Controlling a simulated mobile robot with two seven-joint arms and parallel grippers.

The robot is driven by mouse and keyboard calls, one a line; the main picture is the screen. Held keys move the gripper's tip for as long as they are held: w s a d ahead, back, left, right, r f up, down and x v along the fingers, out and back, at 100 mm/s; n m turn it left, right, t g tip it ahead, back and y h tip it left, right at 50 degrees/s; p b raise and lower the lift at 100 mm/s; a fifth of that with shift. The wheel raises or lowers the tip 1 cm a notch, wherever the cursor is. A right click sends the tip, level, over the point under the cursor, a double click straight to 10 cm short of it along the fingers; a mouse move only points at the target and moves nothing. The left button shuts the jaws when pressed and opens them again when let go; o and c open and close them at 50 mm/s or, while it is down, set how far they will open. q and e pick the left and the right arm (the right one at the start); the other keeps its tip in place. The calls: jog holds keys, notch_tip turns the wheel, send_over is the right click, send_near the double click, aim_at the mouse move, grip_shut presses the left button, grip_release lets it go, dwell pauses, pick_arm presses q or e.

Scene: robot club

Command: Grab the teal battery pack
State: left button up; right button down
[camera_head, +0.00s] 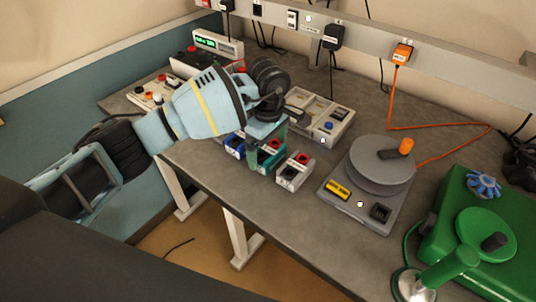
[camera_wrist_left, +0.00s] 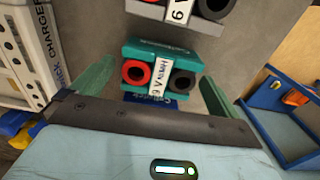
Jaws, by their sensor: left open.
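The teal battery pack (camera_head: 271,158) stands on the grey workbench, between a blue pack (camera_head: 235,146) and a light grey pack (camera_head: 294,172). In the left wrist view the teal pack (camera_wrist_left: 163,50) shows a red and a black terminal and a white label. My left gripper (camera_head: 268,146) is over the teal pack, pointing down. In the left wrist view its two green fingers (camera_wrist_left: 157,78) are spread, one on each side of the pack with gaps between. The blue pack is mostly hidden in that view. My right gripper is not in view.
A charger tray (camera_head: 322,117) sits behind the packs. A grey turntable device (camera_head: 372,178) and a green machine (camera_head: 480,235) stand to the right. Bench instruments (camera_head: 205,55) are behind my left arm. The bench front edge is close to the packs.

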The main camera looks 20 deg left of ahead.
aim_at(268, 149)
pick_arm(q)
jog(key=shift+c, duration=0.3)
jog(key=c, duration=1.1)
jog(key=shift+o, duration=0.2)
jog(key=shift+r, duration=0.15)
jog(key=shift+r, duration=0.45)
notch_tip(268, 149, up, 2)
jog(key=shift+r, duration=0.15)
jog(key=s+a, duration=0.2)
jog(key=s, duration=0.5)
jog(key=s+a+r, duration=0.1)
jog(key=s+a, duration=0.1)
jog(key=s, duration=0.6)
jog(key=shift+s+a+r, duration=0.15)
jog(key=shift+a+r, duration=0.15)
jog(key=shift+a, duration=0.1)
